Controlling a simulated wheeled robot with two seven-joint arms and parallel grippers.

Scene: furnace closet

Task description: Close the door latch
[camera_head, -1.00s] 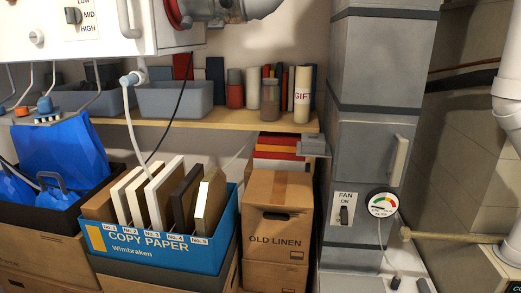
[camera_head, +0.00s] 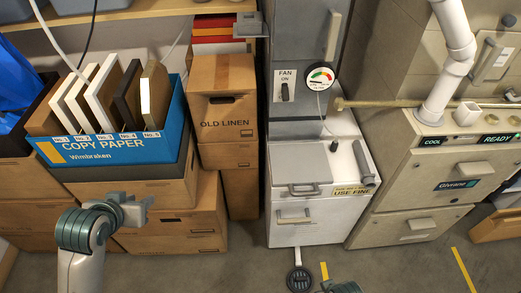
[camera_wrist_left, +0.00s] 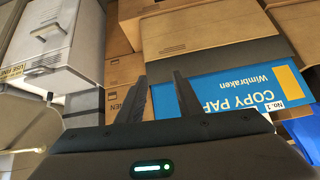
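A tall grey cabinet has a door with a pale upright handle (camera_head: 333,36). A grey latch-like block (camera_head: 250,25) juts from the cabinet's left side by the shelf end; I cannot tell whether it is the door latch, or whether any latch is open. My left gripper (camera_head: 137,209) is in front of the stacked cardboard boxes, low and left of the cabinet, away from both. In the left wrist view my left gripper (camera_wrist_left: 160,78) has its two fingers apart with nothing between them. Only a bit of my right arm shows at the bottom edge; its gripper is out of view.
A white bin (camera_head: 300,233) with handles stands below the cabinet's fan switch (camera_head: 284,86) and gauge (camera_head: 320,78). A beige unit (camera_head: 415,195) is to its right. A blue copy paper box (camera_head: 120,152) and an old linen box (camera_head: 222,104) stand left.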

